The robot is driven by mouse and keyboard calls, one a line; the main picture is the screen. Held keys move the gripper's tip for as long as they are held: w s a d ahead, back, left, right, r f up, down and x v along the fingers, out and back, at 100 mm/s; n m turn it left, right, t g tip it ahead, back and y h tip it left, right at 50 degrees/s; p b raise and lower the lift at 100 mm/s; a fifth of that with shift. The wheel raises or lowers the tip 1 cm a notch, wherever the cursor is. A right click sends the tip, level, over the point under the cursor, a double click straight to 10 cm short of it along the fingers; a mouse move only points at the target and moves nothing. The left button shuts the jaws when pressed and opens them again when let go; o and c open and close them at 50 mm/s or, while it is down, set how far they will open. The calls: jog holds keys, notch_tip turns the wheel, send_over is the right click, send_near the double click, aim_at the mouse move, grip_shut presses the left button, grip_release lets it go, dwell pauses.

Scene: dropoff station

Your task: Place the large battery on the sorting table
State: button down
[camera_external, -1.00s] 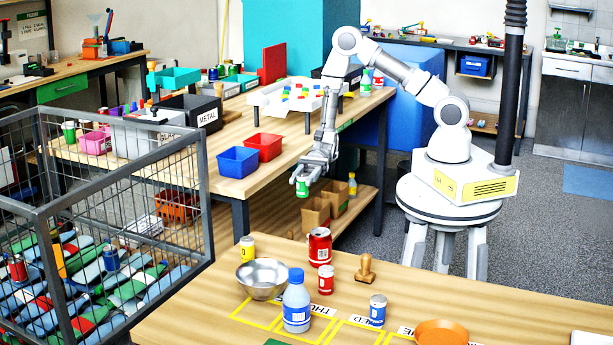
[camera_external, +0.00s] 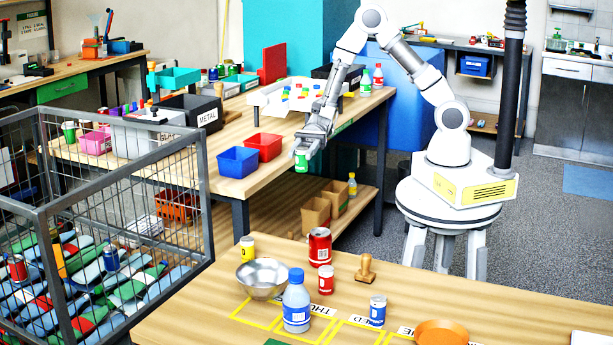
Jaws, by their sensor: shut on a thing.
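My gripper (camera_external: 302,153) points down and is shut on a small green cylinder (camera_external: 301,164) with a pale band. It is too small for me to read a label or be sure that it is the large battery. The cylinder hangs upright in the air near the front edge of the long wooden table (camera_external: 262,185), to the right of the red bin. I cannot tell whether it is over the tabletop or just in front of it. No other clear battery shows.
On the long table stand a blue bin (camera_external: 238,162), a red bin (camera_external: 264,146), a METAL box (camera_external: 193,110) and a white rack (camera_external: 290,98). The near table (camera_external: 440,305) holds a bowl (camera_external: 263,278), bottle (camera_external: 296,302) and cans. A wire cart (camera_external: 100,215) stands left.

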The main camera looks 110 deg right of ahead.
jog(key=s+a+n+g+y+b, duration=0.1)
jog(key=s+a+n+g+b, duration=0.15)
jog(key=a, duration=1.55)
jog(key=s+a+n+g+y+b, duration=0.2)
jog(key=a+g+b, duration=0.15)
jog(key=a, duration=1.45)
jog(key=shift+m, duration=0.25)
jog(key=s+a+f, duration=0.1)
jog(key=a+f, duration=0.2)
jog(key=f, duration=0.1)
jog(key=s+a+f, duration=0.2)
jog(key=a+f, duration=0.1)
jog(key=a, duration=0.1)
jog(key=s+a+f+b, duration=0.1)
jog(key=a+f, duration=0.3)
jog(key=shift+s+f, duration=0.25)
jog(key=shift+f, duration=0.05)
jog(key=shift+f+b, duration=0.3)
jog(key=shift+f, duration=1.65)
jog(key=shift+f, duration=0.2)
jog(key=shift+c, duration=2.4)
grip_release()
